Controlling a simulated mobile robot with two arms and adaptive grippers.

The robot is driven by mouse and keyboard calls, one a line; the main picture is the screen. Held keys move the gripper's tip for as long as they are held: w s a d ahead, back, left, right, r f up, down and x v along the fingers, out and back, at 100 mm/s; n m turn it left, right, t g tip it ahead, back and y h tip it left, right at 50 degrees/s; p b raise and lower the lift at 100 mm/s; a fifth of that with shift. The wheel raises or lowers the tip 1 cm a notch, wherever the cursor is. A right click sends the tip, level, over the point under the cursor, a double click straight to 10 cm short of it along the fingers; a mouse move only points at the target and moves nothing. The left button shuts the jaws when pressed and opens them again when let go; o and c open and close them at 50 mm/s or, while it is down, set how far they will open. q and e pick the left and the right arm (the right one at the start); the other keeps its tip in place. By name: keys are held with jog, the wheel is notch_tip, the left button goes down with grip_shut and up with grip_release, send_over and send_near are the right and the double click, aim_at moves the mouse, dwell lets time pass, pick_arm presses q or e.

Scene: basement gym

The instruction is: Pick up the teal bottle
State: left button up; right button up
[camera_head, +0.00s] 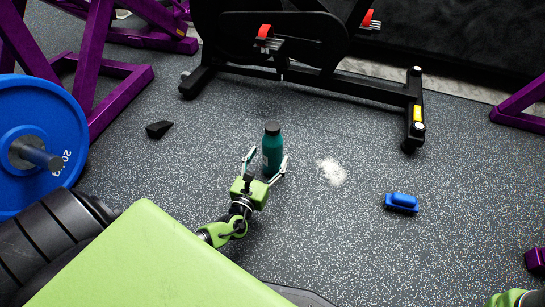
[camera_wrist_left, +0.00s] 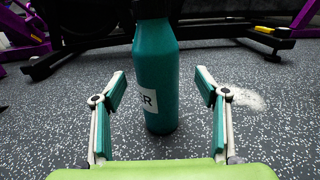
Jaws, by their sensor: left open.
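The teal bottle (camera_head: 272,149) stands upright on the speckled gym floor, with a dark cap. In the left wrist view the bottle (camera_wrist_left: 156,75) shows a white label with dark letters, and its top is cut off by the frame edge. My left gripper (camera_head: 268,164) is open, its fingers on either side of the bottle. In the left wrist view the gripper (camera_wrist_left: 161,88) has visible gaps between its finger pads and the bottle. At the lower right corner a green part of my right arm shows, but its gripper is not visible.
A white powder patch (camera_head: 332,171) lies right of the bottle, and a blue brush (camera_head: 401,202) farther right. A black exercise bike (camera_head: 300,50) stands behind. A blue weight plate (camera_head: 60,120) and purple frames (camera_head: 118,95) are at left. A small black wedge (camera_head: 159,129) lies on the floor.

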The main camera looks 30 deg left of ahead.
pick_arm(q)
jog(key=b+x, duration=0.2)
jog(key=x, duration=0.1)
jog(key=b+x, duration=0.1)
jog(key=shift+w+a+f, duration=0.25)
jog(key=shift+w+a, duration=0.05)
jog(key=shift+w, duration=0.05)
jog(key=shift+w+r, duration=0.15)
jog(key=shift+w, duration=0.2)
jog(key=c, duration=1.3)
